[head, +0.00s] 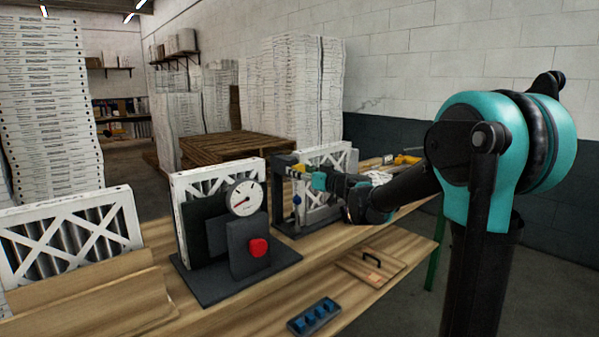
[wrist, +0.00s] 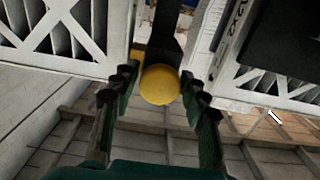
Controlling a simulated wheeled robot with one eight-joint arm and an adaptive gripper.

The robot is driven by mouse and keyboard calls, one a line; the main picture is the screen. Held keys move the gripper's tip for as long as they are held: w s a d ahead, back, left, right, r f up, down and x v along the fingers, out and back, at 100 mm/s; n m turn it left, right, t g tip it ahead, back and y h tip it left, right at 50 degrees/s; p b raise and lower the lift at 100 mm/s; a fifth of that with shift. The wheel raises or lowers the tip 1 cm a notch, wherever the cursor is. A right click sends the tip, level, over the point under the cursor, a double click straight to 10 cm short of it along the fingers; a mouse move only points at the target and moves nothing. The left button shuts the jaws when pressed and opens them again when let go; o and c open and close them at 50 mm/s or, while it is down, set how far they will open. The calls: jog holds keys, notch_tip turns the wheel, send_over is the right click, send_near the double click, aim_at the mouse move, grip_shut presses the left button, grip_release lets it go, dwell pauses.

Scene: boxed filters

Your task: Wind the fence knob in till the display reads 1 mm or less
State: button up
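A round yellow knob (wrist: 160,84), which I take as the fence knob, sits on a dark bar in the wrist view. It is small in the head view (head: 298,169), at the top of a dark frame (head: 280,197). My gripper (wrist: 161,88) has its fingers apart, one on each side of the knob, with what look like narrow gaps. Contact is not clear. In the head view my gripper (head: 310,178) is just right of the knob. A white dial (head: 244,197) with a red needle stands on a nearer dark fixture; its scale is too small to read.
A red knob (head: 258,248) is on the nearer fixture. White-framed filters (head: 75,235) stand along the wooden bench (head: 240,310). A blue-pegged tray (head: 314,316) and a handled board (head: 371,267) lie in front. A pallet (head: 230,147) and tall white stacks are behind.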

jog(key=c, duration=0.7)
jog(key=shift+m, duration=0.3)
jog(key=m, duration=1.1)
dwell(0.4)
jog(key=o, duration=1.1)
jog(key=shift+o, duration=0.2)
